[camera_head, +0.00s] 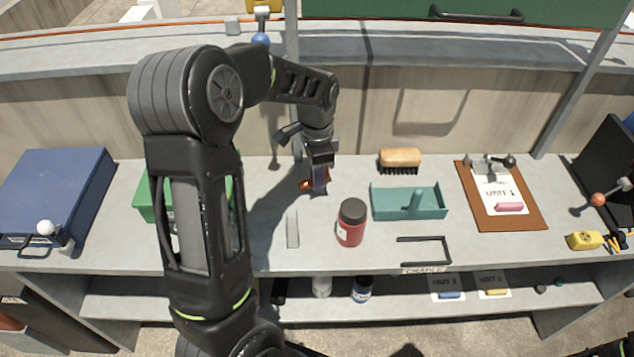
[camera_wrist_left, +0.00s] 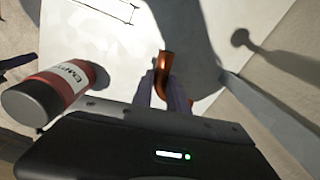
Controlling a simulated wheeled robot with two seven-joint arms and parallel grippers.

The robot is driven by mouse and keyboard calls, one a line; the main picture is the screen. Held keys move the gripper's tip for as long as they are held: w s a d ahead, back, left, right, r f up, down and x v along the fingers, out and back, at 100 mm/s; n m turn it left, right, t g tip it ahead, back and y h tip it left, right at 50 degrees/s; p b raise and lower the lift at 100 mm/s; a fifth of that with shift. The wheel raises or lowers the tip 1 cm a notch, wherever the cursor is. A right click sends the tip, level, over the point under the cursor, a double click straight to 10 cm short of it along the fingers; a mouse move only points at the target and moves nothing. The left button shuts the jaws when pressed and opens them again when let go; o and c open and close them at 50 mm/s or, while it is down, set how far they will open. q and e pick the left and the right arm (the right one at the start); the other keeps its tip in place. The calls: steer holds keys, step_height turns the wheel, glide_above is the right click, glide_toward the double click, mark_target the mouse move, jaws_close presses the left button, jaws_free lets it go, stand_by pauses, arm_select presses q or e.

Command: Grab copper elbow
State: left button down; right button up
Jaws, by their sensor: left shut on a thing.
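The copper elbow (camera_head: 305,186) is a small shiny orange-brown bent pipe at the middle of the grey bench top. In the left wrist view the copper elbow (camera_wrist_left: 162,66) shows between the fingers, its upper end standing out past them. My left gripper (camera_head: 319,187) reaches down to the bench from above and is shut on the elbow; its fingers also show in the left wrist view (camera_wrist_left: 166,92). The fingers hide part of the elbow. I cannot tell whether it touches the bench.
A red jar with a dark lid (camera_head: 351,222) stands close to the right. Beyond it are a teal tray (camera_head: 425,211), a brush (camera_head: 400,158) and a clipboard (camera_head: 520,217). A green box (camera_head: 150,203) and a blue case (camera_head: 55,190) lie left. A lower shelf (camera_head: 400,303) runs below.

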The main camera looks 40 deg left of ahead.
arm_select(q)
step_height(320, 180, up, 7)
steer(key=shift+r, duration=0.2)
steer(key=shift+d+f, duration=0.1)
stand_by(0.5)
